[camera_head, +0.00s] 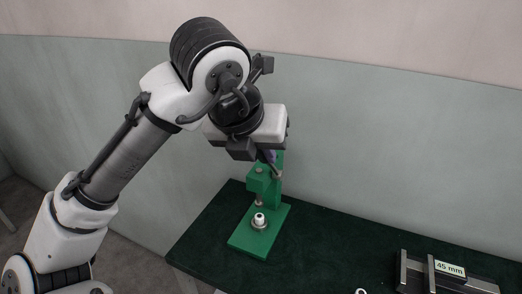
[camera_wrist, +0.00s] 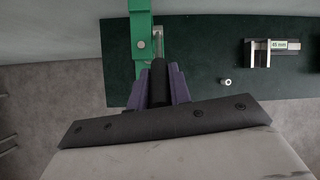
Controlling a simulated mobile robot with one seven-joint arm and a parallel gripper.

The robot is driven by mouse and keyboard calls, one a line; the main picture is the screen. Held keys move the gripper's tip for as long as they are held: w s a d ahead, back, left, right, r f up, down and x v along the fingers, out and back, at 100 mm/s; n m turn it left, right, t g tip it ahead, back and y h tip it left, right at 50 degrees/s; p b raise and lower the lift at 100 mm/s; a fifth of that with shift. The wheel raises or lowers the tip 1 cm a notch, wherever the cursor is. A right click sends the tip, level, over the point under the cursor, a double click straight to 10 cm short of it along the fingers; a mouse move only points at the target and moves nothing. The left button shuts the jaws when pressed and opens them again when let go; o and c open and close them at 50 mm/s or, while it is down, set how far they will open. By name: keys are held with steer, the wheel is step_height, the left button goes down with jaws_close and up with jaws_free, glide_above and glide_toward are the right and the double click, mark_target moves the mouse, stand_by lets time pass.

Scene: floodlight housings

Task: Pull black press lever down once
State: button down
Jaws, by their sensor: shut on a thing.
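A green press (camera_head: 275,192) stands on the dark green table top. A white-topped part (camera_head: 259,219) sits on its base below the ram. In the wrist view the press (camera_wrist: 140,40) is at the top, left of centre. A metal lever arm (camera_wrist: 158,42) ends in a black lever grip (camera_wrist: 158,75). My gripper (camera_wrist: 159,75) is shut on this black lever, with one purple finger on each side. In the head view my gripper (camera_head: 268,156) is above the press, and my wrist hides most of the lever. The metal arm shows beside the press head.
A metal gauge labelled 45 mm (camera_head: 450,268) lies at the right of the table (camera_head: 330,235). A small pale round part (camera_head: 361,291) lies near the lower picture edge and also shows in the wrist view (camera_wrist: 225,82). The table between press and gauge is clear. A wall stands behind.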

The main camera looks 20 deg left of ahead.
steer(key=shift+s+f+t+b, duration=0.4)
steer(key=shift+f+b, duration=0.2)
steer(key=shift+b, duration=0.4)
steer(key=shift+s+f+t+b, duration=0.15)
steer(key=shift+s+t+b, duration=0.25)
steer(key=shift+b, duration=0.2)
